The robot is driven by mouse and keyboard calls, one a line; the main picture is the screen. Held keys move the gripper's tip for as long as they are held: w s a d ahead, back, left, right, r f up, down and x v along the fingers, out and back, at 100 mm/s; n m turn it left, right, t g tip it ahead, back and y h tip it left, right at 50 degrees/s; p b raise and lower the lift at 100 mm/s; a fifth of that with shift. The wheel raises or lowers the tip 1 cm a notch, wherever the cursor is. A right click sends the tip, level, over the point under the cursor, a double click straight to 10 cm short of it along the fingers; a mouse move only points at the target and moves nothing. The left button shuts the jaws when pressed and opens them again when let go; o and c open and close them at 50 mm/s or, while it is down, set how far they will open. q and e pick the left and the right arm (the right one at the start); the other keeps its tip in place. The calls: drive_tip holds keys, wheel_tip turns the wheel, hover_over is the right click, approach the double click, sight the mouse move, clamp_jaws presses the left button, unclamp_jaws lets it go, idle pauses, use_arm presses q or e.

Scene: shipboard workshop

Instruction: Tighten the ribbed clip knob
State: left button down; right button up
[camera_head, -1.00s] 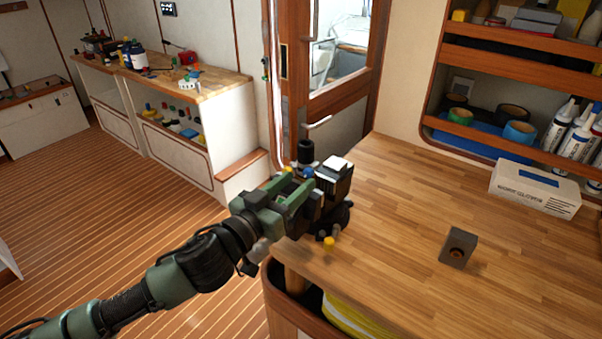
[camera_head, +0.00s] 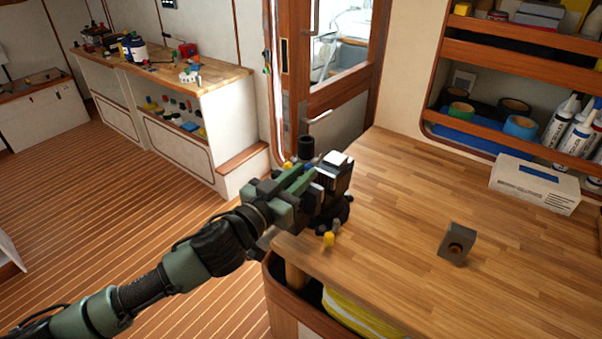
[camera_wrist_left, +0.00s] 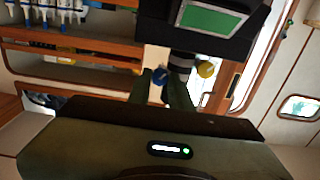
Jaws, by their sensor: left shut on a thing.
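A black clamp-on device (camera_head: 340,175) with a pale top stands at the near left corner of the wooden table. It also shows in the left wrist view as a dark box with a green panel (camera_wrist_left: 212,20). Below that box, a dark, banded knob (camera_wrist_left: 182,62) sits between my fingertips, with a blue knob (camera_wrist_left: 158,76) and a yellow knob (camera_wrist_left: 206,69) beside it. My left gripper (camera_head: 308,192) reaches the device from the left and is shut on the banded knob, which looks like the ribbed clip knob. In the head view the fingers and device hide this knob.
The wooden table (camera_head: 400,200) is mostly clear. A small grey block (camera_head: 457,243) with a round hole lies on its right part. A white carton (camera_head: 535,185) stands by the shelves. A small yellow piece (camera_head: 328,239) shows at the table's near left edge.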

use_arm(q)
drive_tip(key=shift+m, duration=0.8)
drive_tip(key=c, duration=1.3)
unclamp_jaws()
drive_tip(key=b+v, duration=0.2)
drive_tip(key=v, duration=0.5)
drive_tip(key=shift+s+a, duration=0.25)
drive_tip(key=shift+s, duration=0.1)
